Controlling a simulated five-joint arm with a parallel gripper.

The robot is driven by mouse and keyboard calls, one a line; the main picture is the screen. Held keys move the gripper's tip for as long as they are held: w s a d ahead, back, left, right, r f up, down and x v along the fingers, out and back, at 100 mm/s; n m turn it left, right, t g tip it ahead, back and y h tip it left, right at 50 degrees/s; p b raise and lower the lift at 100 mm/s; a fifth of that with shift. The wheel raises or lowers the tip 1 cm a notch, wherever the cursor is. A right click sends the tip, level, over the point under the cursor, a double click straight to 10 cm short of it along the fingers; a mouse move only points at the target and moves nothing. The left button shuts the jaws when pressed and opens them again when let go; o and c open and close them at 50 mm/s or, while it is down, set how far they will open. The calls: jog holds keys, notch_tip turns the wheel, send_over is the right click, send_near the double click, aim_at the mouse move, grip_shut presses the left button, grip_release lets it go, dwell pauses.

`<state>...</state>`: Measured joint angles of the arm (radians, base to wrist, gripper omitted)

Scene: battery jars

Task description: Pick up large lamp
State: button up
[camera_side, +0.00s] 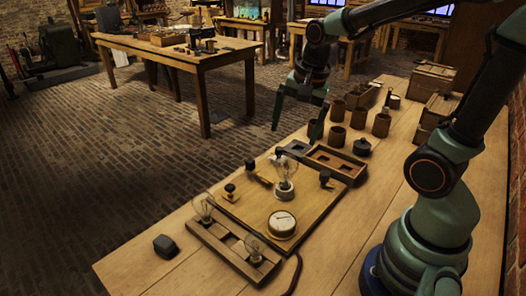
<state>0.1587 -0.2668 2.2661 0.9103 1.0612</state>
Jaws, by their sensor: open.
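A clear glass lamp (285,171) stands upright on a pale base on the wooden board (248,212). Another clear lamp (204,207) stands in the left part of a wooden rack (218,242) at the front left. A smaller lamp (253,246) stands at the rack's right end. I cannot tell for sure which is the large lamp. My gripper (298,117) is open and empty, pointing down. It appears above and behind the board in the picture, apart from all the lamps.
A round dial gauge (282,223) and dark knobs (325,177) sit on the board. An empty-looking wooden tray (335,162) lies behind it. Several brown jars (337,136) and wooden crates (431,80) stand farther back. A dark block (165,246) lies at the front left.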

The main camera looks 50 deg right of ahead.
aim_at(286, 165)
jog(key=shift+w+d+f+m, duration=0.2)
jog(key=shift+d+f+m, duration=0.05)
jog(key=shift+f+m, duration=0.3)
jog(key=x, duration=1.1)
jog(key=shift+s+f, duration=0.2)
jog(key=shift+f, duration=0.15)
jog(key=c, duration=1.5)
